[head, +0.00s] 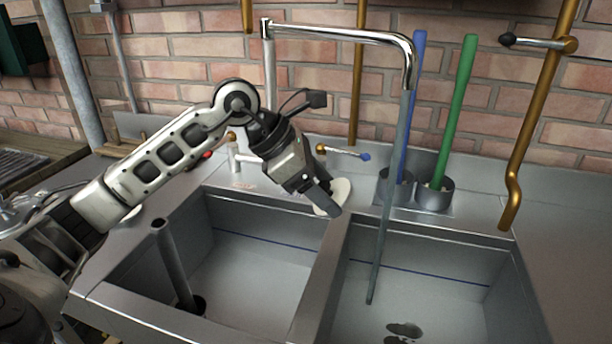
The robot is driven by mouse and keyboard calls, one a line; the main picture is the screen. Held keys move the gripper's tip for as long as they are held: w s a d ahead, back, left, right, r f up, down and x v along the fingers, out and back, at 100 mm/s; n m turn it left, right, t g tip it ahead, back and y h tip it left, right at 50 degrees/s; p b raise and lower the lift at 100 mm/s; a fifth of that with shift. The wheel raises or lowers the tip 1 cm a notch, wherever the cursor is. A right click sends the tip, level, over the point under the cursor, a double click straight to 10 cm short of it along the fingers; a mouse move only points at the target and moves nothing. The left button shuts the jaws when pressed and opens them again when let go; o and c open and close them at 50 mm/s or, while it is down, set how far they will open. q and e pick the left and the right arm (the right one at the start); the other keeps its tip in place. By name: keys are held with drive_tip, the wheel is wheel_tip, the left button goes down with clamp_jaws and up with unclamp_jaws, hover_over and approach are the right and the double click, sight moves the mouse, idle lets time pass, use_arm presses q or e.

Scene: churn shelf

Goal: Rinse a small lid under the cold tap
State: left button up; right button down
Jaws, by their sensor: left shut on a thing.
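My left gripper (328,200) is shut on a small pale lid (341,190) and holds it over the divider between the two sink basins. The fingers cover part of the lid. The chrome tap spout (340,33) arches above and to the right, its end over the right basin (440,268). A thin grey-blue stream of water (385,205) falls from it into that basin. The lid is left of the stream and apart from it. A blue-tipped tap lever (345,152) sits behind the lid. My right gripper is not in view.
A dark standpipe (174,262) stands upright in the left basin (262,270). Blue (413,100) and green (457,110) handles stand in metal holders behind the right basin. A brass pipe (538,110) runs down the wall at right. The right-hand counter is clear.

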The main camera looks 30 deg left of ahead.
sight(350, 186)
use_arm(q)
drive_tip(key=shift+w+d+f, duration=0.2)
drive_tip(key=shift+w+d, duration=0.35)
drive_tip(key=shift+d, duration=0.2)
drive_tip(key=w+d, duration=0.1)
drive_tip(key=w+d+f, duration=0.1)
drive_tip(key=d, duration=0.1)
drive_tip(key=shift+w+f+p, duration=0.2)
drive_tip(key=shift+p, duration=0.1)
drive_tip(key=shift+w+d+f, duration=0.25)
drive_tip(key=shift+w+d, duration=0.3)
drive_tip(key=shift+d, duration=0.2)
idle(0.7)
idle(1.0)
idle(0.5)
